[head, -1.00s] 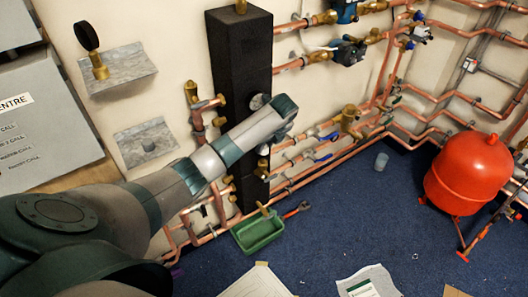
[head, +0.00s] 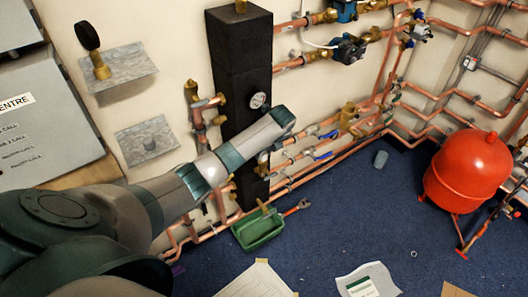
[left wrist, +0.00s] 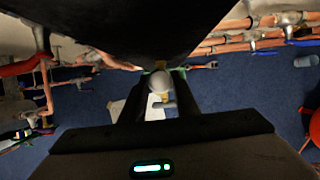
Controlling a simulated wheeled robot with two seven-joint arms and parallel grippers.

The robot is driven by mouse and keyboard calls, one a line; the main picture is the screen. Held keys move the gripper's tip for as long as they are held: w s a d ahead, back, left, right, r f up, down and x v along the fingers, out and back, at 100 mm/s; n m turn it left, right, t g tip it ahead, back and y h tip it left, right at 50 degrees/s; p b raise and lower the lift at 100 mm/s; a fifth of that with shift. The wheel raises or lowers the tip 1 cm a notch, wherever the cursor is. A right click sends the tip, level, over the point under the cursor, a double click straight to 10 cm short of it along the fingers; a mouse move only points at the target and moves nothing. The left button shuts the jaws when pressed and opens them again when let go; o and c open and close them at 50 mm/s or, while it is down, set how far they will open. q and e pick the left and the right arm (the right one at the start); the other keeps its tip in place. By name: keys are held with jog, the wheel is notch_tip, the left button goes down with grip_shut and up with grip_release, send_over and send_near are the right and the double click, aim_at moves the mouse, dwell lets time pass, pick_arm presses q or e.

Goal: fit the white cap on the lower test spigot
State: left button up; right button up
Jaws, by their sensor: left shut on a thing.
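My left gripper (left wrist: 160,100) is shut on the white cap (left wrist: 158,82), which shows as a pale rounded shape between the two dark fingers in the left wrist view. A small brass piece (left wrist: 160,65) shows just beyond the cap; I cannot tell whether it is the lower test spigot or whether the two touch. In the head view my left arm reaches across to the dark column (head: 240,60), and its forearm hides the gripper and cap. Brass fittings (head: 262,172) show below the forearm at the column. My right gripper is not in view.
Copper pipes with valves (head: 320,153) run along the wall to the right. A green tray (head: 258,232) stands on the floor below. A red vessel (head: 470,172) stands at the right; the blue floor between is mostly clear.

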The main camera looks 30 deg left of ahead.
pick_arm(q)
jog(key=shift+f, duration=0.3)
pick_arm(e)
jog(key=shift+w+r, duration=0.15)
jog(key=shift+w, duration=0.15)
pick_arm(q)
jog(key=shift+f, duration=0.3)
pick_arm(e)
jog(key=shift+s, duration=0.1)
pick_arm(q)
jog(key=o, duration=1.1)
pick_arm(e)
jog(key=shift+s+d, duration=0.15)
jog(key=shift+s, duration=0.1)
pick_arm(q)
jog(key=shift+r, duration=0.1)
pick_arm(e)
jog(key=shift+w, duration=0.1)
pick_arm(q)
jog(key=shift+r, duration=0.5)
jog(key=v, duration=1.2)
jog(key=shift+b, duration=0.45)
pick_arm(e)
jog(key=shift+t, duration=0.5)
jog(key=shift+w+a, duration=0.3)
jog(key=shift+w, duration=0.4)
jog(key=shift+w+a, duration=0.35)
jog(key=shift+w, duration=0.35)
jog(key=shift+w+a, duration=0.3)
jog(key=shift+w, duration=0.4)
